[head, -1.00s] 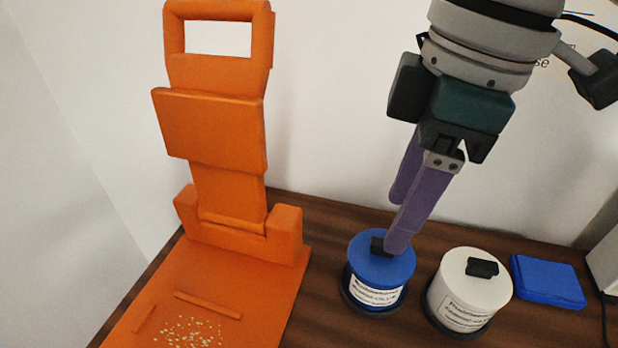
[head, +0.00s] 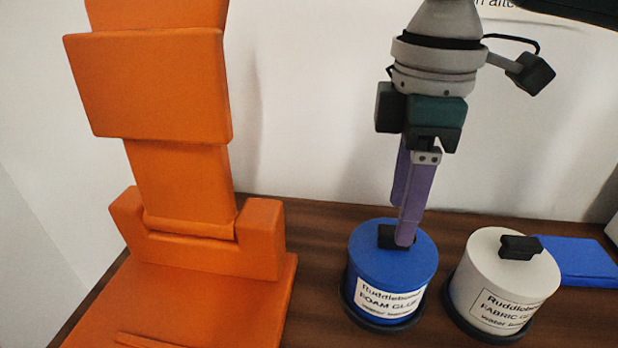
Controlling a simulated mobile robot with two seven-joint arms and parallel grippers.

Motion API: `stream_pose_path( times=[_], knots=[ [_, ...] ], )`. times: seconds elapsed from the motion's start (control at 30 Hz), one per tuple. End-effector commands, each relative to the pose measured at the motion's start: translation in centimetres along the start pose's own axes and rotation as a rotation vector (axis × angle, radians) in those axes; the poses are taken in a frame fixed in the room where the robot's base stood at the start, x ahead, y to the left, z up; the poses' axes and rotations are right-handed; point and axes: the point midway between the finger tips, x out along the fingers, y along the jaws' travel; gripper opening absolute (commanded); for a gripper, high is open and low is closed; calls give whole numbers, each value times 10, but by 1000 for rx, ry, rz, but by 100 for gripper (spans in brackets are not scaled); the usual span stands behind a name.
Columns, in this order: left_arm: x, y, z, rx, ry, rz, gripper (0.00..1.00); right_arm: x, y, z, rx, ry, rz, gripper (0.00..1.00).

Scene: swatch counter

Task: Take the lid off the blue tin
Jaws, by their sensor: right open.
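The blue tin (head: 386,280) stands upright on the counter in the head view, with a white label reading foam glue. Its blue lid (head: 368,258) is on, with a small black knob (head: 387,237) on top. My right gripper (head: 402,240) points down from above with its purple fingers at the knob. The jaws are open, and the near finger covers the knob's right side. I cannot tell whether a finger touches the knob. My left gripper is not in view.
A white tin (head: 500,283) with a black knob stands close to the right of the blue tin. A flat blue box (head: 578,262) lies behind it. A large orange stand (head: 200,255) fills the left. Dark wooden counter (head: 318,235) shows between stand and tins.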

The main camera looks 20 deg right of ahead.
Motion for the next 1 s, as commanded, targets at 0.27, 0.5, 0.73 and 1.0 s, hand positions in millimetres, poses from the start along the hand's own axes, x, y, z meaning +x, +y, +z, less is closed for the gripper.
stream_pose_path(
  times=[0.27,0.5,0.73,1.0],
  knots=[
    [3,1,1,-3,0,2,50,27,-1,1,1,0,1,60],
    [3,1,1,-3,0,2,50,27,-1,1,0,0,2,52],
    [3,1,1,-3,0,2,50,26,-1,1,0,0,2,26],
    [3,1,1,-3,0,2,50,26,-1,1,0,0,2,0]
  ],
)
